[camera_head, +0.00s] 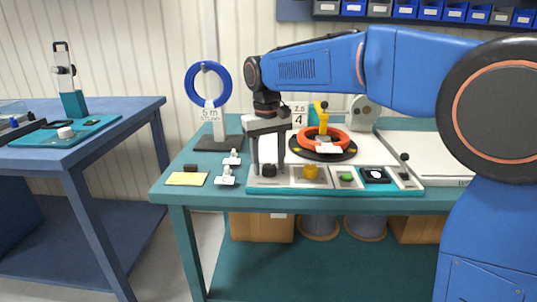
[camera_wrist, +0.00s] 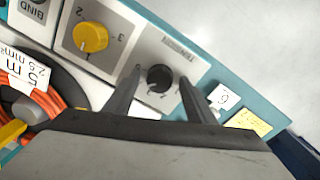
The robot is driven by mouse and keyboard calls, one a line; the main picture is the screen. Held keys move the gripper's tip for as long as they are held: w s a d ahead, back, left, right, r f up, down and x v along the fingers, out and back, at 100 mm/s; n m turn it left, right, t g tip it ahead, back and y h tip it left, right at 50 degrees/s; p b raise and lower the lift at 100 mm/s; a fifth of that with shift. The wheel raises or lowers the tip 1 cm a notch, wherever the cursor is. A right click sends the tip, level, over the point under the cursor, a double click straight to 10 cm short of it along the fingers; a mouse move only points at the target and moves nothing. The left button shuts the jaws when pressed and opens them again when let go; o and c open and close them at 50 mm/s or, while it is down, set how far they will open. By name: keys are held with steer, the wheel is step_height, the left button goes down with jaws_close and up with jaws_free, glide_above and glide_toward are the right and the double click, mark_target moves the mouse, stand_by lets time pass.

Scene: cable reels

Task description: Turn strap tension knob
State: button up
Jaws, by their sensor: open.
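A black knob (camera_head: 269,170) sits at the left end of the control panel (camera_head: 330,188) along the table's front edge. In the wrist view, the black knob (camera_wrist: 159,78) shows a white pointer line and scale digits on a light plate. A yellow knob (camera_head: 310,171) is right of it on the panel; in the wrist view the yellow knob (camera_wrist: 90,37) has digits around it.
Behind are an orange cable coil (camera_head: 323,139) and a blue ring on a stand (camera_head: 208,84). White pieces (camera_head: 226,176) and a yellow note (camera_head: 187,179) lie left.

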mark_target(267, 166)
step_height(267, 166, up, 17)
steer(key=shift+s+a+r, duration=0.15)
steer(key=shift+a, duration=0.15)
stand_by(0.3)
steer(key=s+d+f+m+t, duration=0.1)
steer(key=s+d+f, duration=0.4)
steer(key=d, duration=0.5)
steer(key=s+d+f+m+t, duration=0.1)
steer(key=s+d+f, duration=0.2)
steer(key=s+d, duration=0.5)
steer(key=s+d+f+m+t, duration=0.1)
steer(key=s+d+f, duration=0.5)
steer(key=s+f, duration=0.2)
steer(key=s+d+f+m+t, duration=0.1)
steer(key=s+d+f, duration=0.5)
steer(key=s+f, duration=0.3)
step_height(267, 166, down, 3)
steer(key=shift+s+d+f+t, duration=0.1)
steer(key=shift+s+d+t, duration=0.05)
steer(key=shift+d+t, duration=0.15)
